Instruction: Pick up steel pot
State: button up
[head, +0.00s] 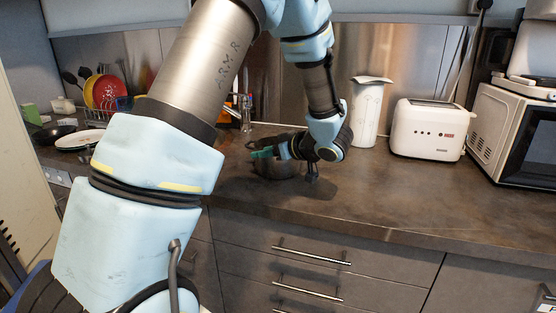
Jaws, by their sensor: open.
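A dark, rounded pot (275,169), which looks like the steel pot, sits on the brown countertop near the middle of the head view. My arm's wrist hangs just to its right and partly covers it.
A white pitcher (370,112), a white toaster (428,129) and a microwave (510,133) stand at the back right. A dish rack with colored plates (105,92) is at the far left. The counter (400,195) right of the pot is clear. Drawers with bar handles (312,256) are below.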

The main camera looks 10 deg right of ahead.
jog(key=shift+w+a+f, duration=0.2)
jog(key=shift+w+a, duration=0.1)
jog(key=shift+w, duration=0.15)
grip_shut()
dwell(1.1)
